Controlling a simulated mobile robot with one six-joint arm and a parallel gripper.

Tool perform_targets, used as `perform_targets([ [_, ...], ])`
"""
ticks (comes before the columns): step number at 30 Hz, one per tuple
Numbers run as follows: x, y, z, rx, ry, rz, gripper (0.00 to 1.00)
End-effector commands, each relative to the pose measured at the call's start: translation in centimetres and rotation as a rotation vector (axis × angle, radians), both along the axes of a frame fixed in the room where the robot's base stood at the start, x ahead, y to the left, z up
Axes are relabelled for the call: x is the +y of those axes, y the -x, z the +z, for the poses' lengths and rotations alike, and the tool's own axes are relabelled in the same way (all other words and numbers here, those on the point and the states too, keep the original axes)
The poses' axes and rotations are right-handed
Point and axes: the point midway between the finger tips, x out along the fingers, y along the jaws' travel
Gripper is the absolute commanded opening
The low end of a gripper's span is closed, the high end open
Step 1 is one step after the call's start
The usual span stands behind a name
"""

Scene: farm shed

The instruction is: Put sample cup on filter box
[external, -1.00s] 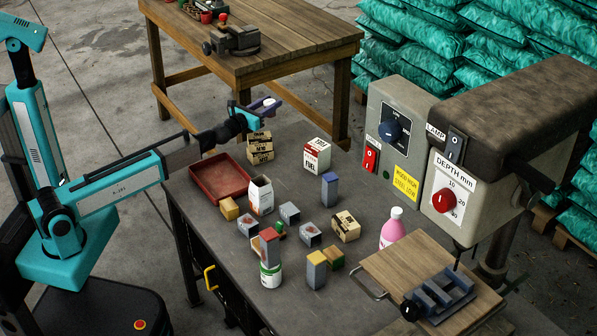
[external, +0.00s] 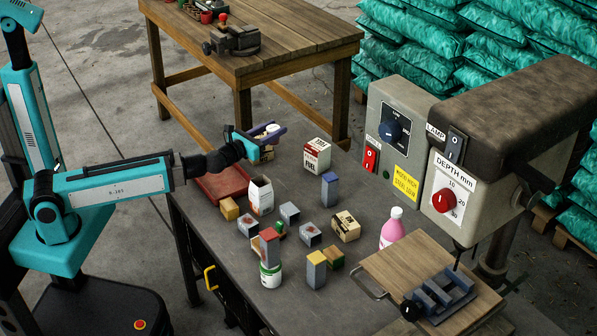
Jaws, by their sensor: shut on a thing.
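My gripper (external: 268,134) is shut on a small white sample cup (external: 271,128), partly hidden by the dark fingers. In the picture, it overlaps the brown cardboard boxes (external: 267,154) at the table's back left; I cannot tell the height gap or whether they touch. A white box with a dark red band and black lettering (external: 317,154) stands upright to the right of the gripper.
A red tray (external: 222,186) lies below my forearm. An open white carton (external: 260,194), several small blocks, a blue-topped block (external: 329,189) and a cardboard box (external: 346,226) stand mid-table. A pink bottle (external: 391,230) and the drill press (external: 450,190) are right.

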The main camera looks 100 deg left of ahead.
Motion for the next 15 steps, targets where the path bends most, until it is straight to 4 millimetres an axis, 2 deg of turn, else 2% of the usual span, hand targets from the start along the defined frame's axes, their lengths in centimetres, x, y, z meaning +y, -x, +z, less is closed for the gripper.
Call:
perform_targets([
  [4, -0.8, -0.65, 0.29, 0.0, 0.0, -0.014, 0.12],
  [15, -0.79, -0.75, 0.27, 0.0, 0.0, -0.015, 0.12],
])
